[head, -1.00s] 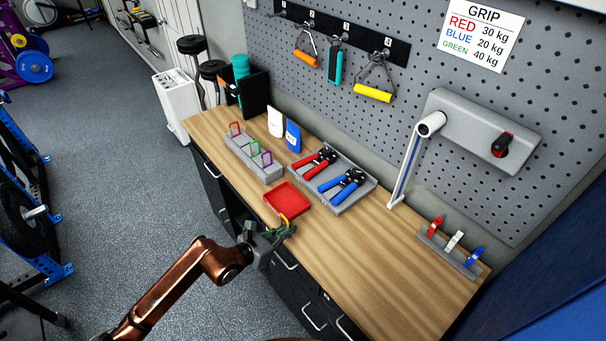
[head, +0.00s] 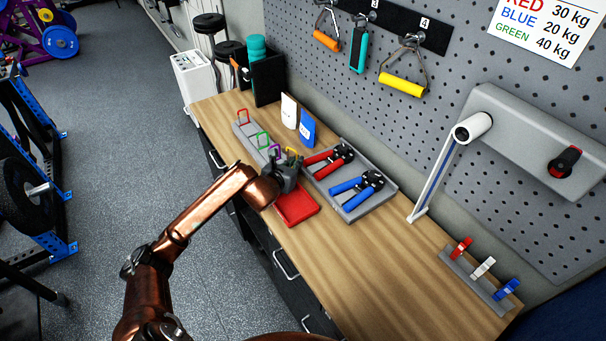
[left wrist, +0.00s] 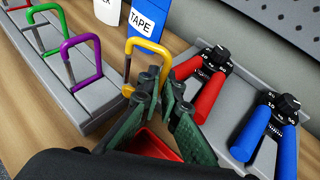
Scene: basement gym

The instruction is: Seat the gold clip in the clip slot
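The gold clip (head: 291,152) is a yellow-gold loop, upright; it shows larger in the left wrist view (left wrist: 148,46). My left gripper (head: 287,170) is shut on it, with the green fingers (left wrist: 166,92) around its right leg in the left wrist view. The rack (head: 243,130) also shows in the head view. My right gripper is not in view.
A red tray (head: 297,207) lies just below my left gripper. A grey tray (head: 379,201) with red-handled and blue-handled hand grips is to the right. White and blue boxes (head: 307,128) stand behind.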

